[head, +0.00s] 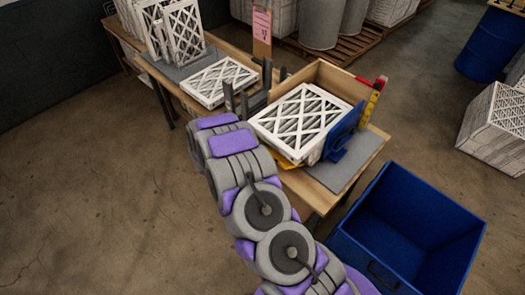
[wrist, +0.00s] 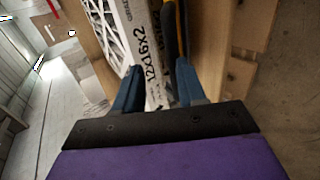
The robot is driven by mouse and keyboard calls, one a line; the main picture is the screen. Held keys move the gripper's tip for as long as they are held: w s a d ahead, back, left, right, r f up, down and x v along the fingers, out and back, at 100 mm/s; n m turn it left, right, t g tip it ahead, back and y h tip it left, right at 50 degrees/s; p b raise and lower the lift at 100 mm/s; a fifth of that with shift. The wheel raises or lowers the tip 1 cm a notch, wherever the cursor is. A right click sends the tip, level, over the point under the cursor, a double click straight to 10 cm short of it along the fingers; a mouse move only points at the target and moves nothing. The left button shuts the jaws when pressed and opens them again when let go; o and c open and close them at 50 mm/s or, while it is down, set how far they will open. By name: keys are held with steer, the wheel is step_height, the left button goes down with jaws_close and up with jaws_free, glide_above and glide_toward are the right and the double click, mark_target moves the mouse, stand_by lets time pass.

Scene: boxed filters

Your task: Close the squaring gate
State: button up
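A blue upright plate with a foot, which looks like the squaring gate (head: 345,131), stands at the right front of an open wooden box (head: 330,76). It stands angled beside the white pleated filters (head: 300,115) stacked in the box. My gripper (wrist: 158,85) shows in the wrist view with its two blue fingers apart. A filter edge (wrist: 153,62) marked "12X16X2" shows between and beyond them; I cannot tell whether they touch it. A dark strip with a yellow edge (wrist: 174,25) lies just right of that edge.
A yellow post with a red top (head: 373,95) stands at the box's right corner. A blue bin (head: 408,235) sits on the floor at right front. More filters (head: 220,80) lie on the bench at left.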

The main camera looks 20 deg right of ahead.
steer(key=v, duration=1.2)
steer(key=shift+a+r, duration=0.2)
steer(key=shift+a, duration=0.05)
